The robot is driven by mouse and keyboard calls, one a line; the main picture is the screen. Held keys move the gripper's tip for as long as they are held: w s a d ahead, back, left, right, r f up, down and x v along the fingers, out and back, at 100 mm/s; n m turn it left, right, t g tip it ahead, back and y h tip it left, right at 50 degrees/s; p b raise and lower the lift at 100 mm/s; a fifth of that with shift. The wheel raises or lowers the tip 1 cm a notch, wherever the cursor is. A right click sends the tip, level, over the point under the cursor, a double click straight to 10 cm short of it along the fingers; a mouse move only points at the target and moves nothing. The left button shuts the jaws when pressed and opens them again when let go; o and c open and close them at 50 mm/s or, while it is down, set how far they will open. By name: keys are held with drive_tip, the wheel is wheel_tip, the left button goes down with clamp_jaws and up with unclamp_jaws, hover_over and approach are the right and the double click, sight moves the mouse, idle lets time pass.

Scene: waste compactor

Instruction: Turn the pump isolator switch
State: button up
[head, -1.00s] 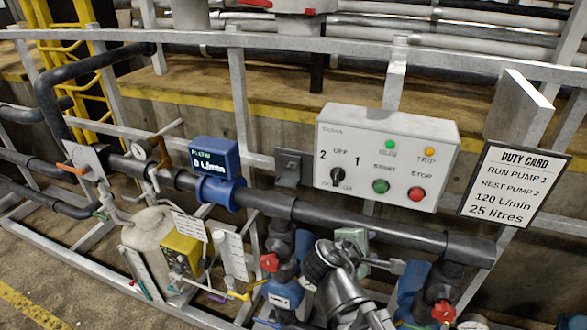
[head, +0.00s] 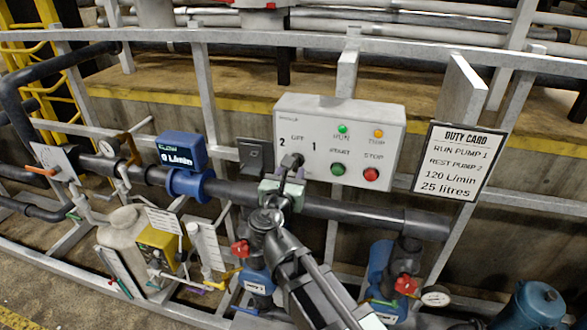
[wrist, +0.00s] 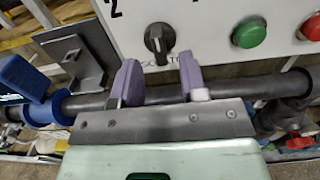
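The pump isolator switch is a black rotary knob (wrist: 158,38) on the white control panel (head: 388,118), below the marks 2, OFF and 1. In the wrist view its grip looks roughly upright, with a small pale mark on it; its exact setting is hard to tell. In the head view the knob (head: 291,160) is partly behind my gripper (head: 291,175). My gripper's two purple fingers (wrist: 157,88) are spread apart with nothing between them. They are in front of and slightly below the knob, apparently not touching it.
To the knob's right are a green button (head: 338,168) and a red button (head: 371,174). A grey pipe (head: 350,209) runs below the panel. A blue flow meter reading 0 L/min (head: 181,150) stands left. A duty card (head: 459,162) hangs right, saying run pump 1.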

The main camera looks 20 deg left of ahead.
drive_tip(key=w, duration=0.3)
clamp_jaws()
drive_tip(key=shift+s+m, duration=0.1)
drive_tip(key=shift+m, duration=0.3)
drive_tip(key=shift+a+m, duration=0.1)
drive_tip(key=shift+m, duration=4.4)
unclamp_jaws()
